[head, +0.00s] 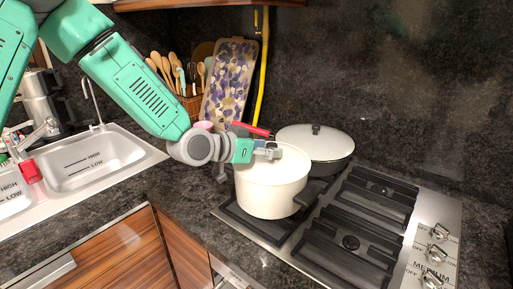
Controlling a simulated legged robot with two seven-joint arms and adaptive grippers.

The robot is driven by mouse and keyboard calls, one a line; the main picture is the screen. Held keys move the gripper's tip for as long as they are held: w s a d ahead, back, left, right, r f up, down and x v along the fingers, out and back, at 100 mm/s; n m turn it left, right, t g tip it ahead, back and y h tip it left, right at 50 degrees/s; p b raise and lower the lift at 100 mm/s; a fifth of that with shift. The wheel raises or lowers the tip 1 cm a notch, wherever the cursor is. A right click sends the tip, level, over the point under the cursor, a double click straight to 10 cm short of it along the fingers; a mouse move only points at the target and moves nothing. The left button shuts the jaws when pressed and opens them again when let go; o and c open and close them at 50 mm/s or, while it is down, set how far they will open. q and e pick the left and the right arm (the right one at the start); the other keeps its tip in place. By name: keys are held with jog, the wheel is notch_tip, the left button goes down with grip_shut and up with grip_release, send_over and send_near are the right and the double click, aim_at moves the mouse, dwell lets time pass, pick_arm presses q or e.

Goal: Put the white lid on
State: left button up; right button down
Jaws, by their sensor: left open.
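A white pot (270,195) stands upright on the left front part of the stove. A pale white surface, which looks like the white lid (290,163), covers the pot's top; I cannot tell whether it sits fully level. My left gripper (270,151) is open, right over the far left part of the pot's top. It hides part of the rim and any knob there. I cannot tell whether the fingers touch the lid. My right gripper is not in view.
A dark pan with a white lid and dark knob (316,143) sits behind the pot. The right burner grates (350,243) are bare. A utensil basket (191,103) and a patterned board (229,82) stand behind my left arm. A sink (95,163) is left.

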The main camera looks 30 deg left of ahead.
pick_arm(q)
jog(key=v, duration=1.1)
jog(key=shift+s, duration=0.25)
jog(key=shift+r, duration=0.1)
